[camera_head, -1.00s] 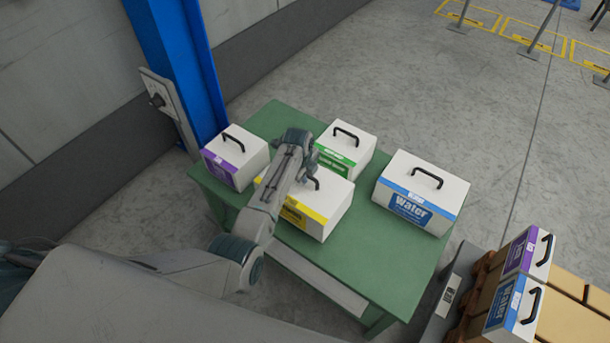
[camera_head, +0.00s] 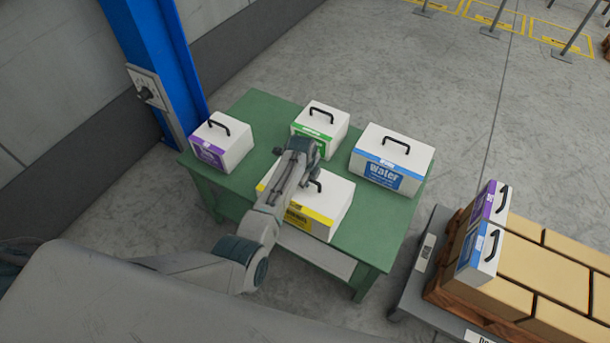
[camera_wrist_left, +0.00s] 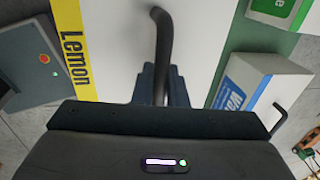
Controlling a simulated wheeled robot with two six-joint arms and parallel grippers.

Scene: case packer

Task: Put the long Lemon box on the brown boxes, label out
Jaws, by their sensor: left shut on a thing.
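The long Lemon box (camera_head: 334,208), white with a yellow label band, sits at the front of the green table (camera_head: 372,240). Its yellow Lemon label also shows in the left wrist view (camera_wrist_left: 72,50). My left gripper (camera_head: 312,186) is over the box, shut on its black handle; the handle also shows between the fingers in the left wrist view (camera_wrist_left: 162,55). The brown boxes (camera_head: 540,275) lie on a pallet at the lower right. A purple-banded box (camera_head: 494,203) and a blue-banded box (camera_head: 483,250) stand on their left edge. My right gripper is not in view.
On the table stand a purple-banded box (camera_head: 222,145) at left, a green-banded box (camera_head: 322,122) behind, and a blue Water box (camera_head: 392,157) at right. A blue post (camera_head: 150,60) rises behind the table. Floor separates the table from the pallet (camera_head: 450,285). Most brown box tops are bare.

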